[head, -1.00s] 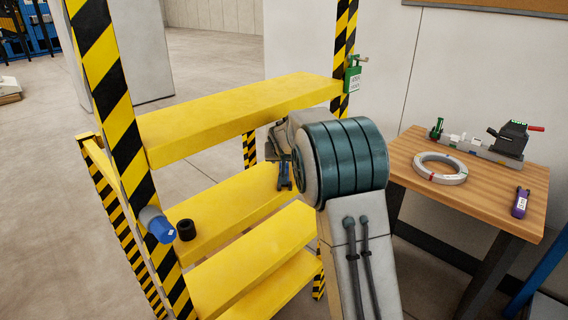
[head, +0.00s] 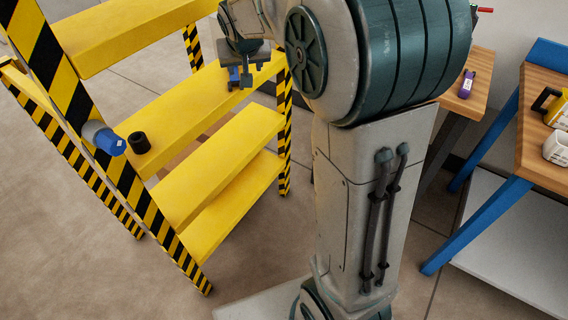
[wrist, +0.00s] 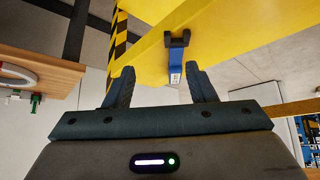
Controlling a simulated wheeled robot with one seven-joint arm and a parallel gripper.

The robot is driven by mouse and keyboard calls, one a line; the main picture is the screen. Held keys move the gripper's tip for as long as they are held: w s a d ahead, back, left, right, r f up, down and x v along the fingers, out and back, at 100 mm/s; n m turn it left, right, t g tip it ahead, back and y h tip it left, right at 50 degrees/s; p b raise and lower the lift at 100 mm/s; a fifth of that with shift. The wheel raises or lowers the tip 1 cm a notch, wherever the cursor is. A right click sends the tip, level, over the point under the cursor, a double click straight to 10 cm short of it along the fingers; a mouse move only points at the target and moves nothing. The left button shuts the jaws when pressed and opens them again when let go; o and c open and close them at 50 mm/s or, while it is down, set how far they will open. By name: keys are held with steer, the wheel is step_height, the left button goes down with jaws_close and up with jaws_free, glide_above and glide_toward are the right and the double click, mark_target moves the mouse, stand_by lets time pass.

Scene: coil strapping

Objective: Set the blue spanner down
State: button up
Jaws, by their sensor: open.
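The blue spanner (wrist: 175,60) shows in the wrist view with its dark forked end away from me and a small pale label near its near end. It is seen against the yellow shelf (wrist: 225,40) and appears to lie on it. My gripper (wrist: 162,84) is open, one finger on each side of the spanner's near end, with gaps on both sides. In the head view my gripper (head: 240,80) is at the right end of the rack's middle yellow shelf (head: 185,104), and my arm hides part of this area.
A black cup-like ring (head: 139,142) stands on the shelf's left end. A blue-capped cylinder (head: 105,138) sticks out by the striped post (head: 60,85). A purple tool (head: 467,84) lies on a wooden table.

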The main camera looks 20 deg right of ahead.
steer(key=s+f+g, duration=0.2)
steer(key=s+f, duration=0.1)
steer(key=s, duration=1.2)
steer(key=s+f+n+g+y, duration=0.1)
steer(key=s+f+g, duration=0.2)
steer(key=s, duration=1.2)
steer(key=shift+s+a+f+n, duration=0.2)
steer(key=shift+a+f+n, duration=0.1)
step_height(320, 180, up, 6)
steer(key=p, duration=0.5)
steer(key=shift+d+f, duration=0.1)
steer(key=shift+f, duration=0.1)
